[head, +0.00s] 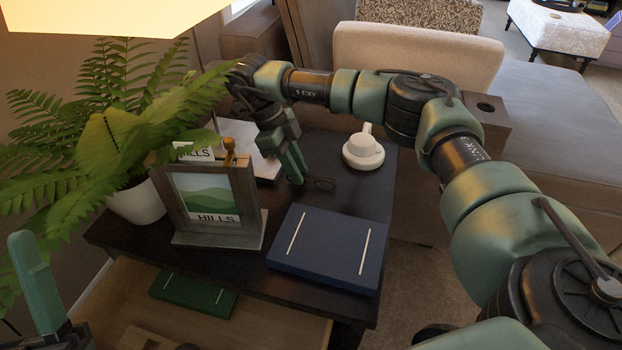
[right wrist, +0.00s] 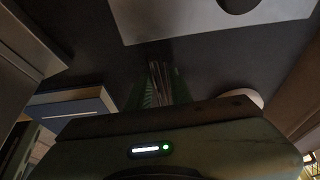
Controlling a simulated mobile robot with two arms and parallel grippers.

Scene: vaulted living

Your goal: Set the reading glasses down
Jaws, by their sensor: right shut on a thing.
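The reading glasses (head: 320,183) are thin and dark and show at the tips of my right gripper (head: 293,166), just above or on the dark tabletop (head: 340,155); I cannot tell whether they touch it. My right gripper is shut on them. In the right wrist view its fingers (right wrist: 160,86) are close together with thin shapes between them, too dark to make out clearly. My left gripper (head: 45,290) shows only partly at the lower left, with one green finger upright; its opening cannot be judged.
A blue book (head: 330,248) lies in front of the glasses. A framed hills picture (head: 210,195) and a potted fern (head: 135,203) stand left. A white round object (head: 363,152) stands right. Below, an open drawer (head: 255,322) holds a green book (head: 193,294).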

